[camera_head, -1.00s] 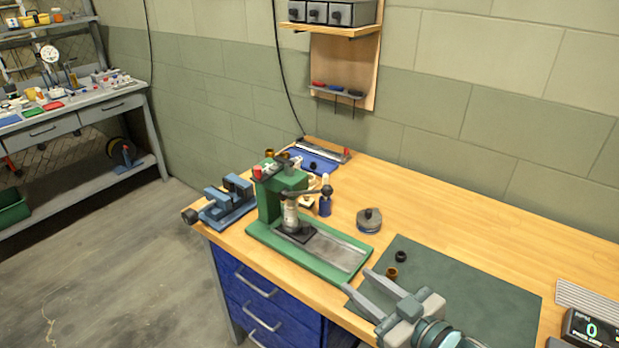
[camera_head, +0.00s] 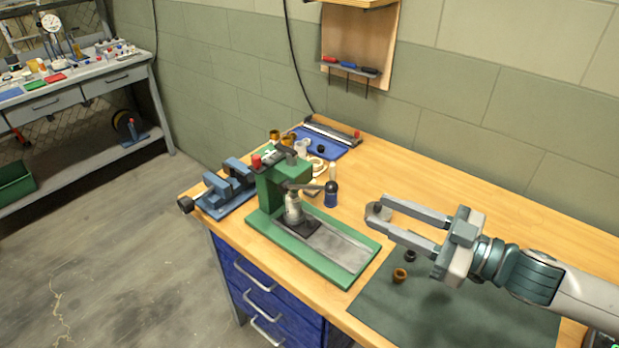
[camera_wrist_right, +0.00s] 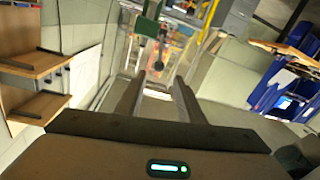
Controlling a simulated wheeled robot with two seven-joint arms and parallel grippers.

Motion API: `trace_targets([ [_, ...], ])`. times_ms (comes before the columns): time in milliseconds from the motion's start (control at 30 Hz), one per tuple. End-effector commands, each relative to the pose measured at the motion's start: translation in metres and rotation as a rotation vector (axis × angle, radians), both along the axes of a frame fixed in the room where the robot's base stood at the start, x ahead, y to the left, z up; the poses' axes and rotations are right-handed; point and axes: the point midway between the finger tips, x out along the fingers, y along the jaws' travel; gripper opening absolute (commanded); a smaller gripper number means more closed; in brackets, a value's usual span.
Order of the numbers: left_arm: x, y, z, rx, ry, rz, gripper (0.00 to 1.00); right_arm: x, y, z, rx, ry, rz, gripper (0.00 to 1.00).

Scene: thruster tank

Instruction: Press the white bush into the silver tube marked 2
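The green arbor press (camera_head: 282,185) stands on the bench, with a silver cylindrical part (camera_head: 293,207) above its dark plate. I cannot tell a silver tube marked 2; no number is legible. A small pale cylinder (camera_head: 333,171) stands behind the press lever, and a whitish round piece (camera_head: 303,146) lies by the blue tray; I cannot tell whether either is the white bush. My left gripper is out of view.
A dark green mat (camera_head: 460,315) holds a brown bush (camera_head: 400,276) and a black ring (camera_head: 411,256). A blue vise (camera_head: 228,190) stands left of the press; a blue tray (camera_head: 335,148) lies behind it. The bench's back right is clear.

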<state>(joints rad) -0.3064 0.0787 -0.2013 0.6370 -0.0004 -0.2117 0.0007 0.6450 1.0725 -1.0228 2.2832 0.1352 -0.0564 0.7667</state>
Motion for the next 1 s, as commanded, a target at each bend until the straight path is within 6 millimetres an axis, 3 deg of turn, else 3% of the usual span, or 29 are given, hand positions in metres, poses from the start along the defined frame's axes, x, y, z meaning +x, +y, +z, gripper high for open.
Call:
trace_targets([
  [367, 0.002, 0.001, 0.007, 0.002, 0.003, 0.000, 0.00, 0.009, 0.013, 0.002, 0.001, -0.002, -0.001, 0.35],
  [1000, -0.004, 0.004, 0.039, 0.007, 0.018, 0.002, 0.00, 0.058, 0.100, 0.004, 0.001, -0.002, 0.000, 0.35],
])
